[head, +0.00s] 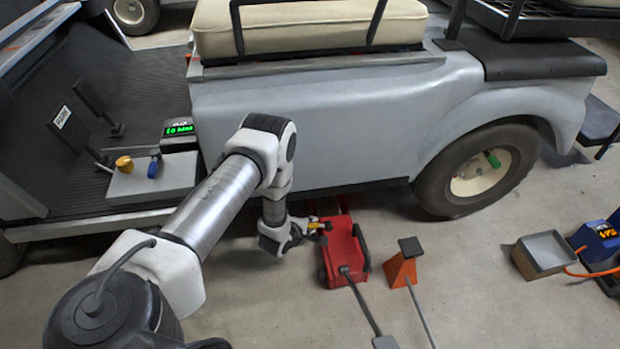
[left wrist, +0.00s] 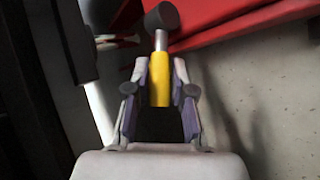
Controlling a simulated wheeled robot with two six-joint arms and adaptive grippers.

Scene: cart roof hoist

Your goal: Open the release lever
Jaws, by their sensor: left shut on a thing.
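The release lever is a yellow piece (left wrist: 160,88) with a bright metal shaft and a dark round end in the left wrist view. It shows small and yellow at the left side of the red floor jack (head: 343,252) in the head view. My left gripper (head: 316,228) is beside the jack, low over the floor. In the left wrist view its two fingers (left wrist: 160,98) are closed on the yellow part from both sides. The red jack body also shows behind the lever (left wrist: 235,22). My right gripper is not in view.
The grey cart (head: 320,130) stands above and behind the jack, its wheel (head: 478,170) to the right. An orange stand (head: 402,268) is just right of the jack. A grey tray (head: 543,253) and a blue unit (head: 597,236) are farther right. The front floor is partly clear.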

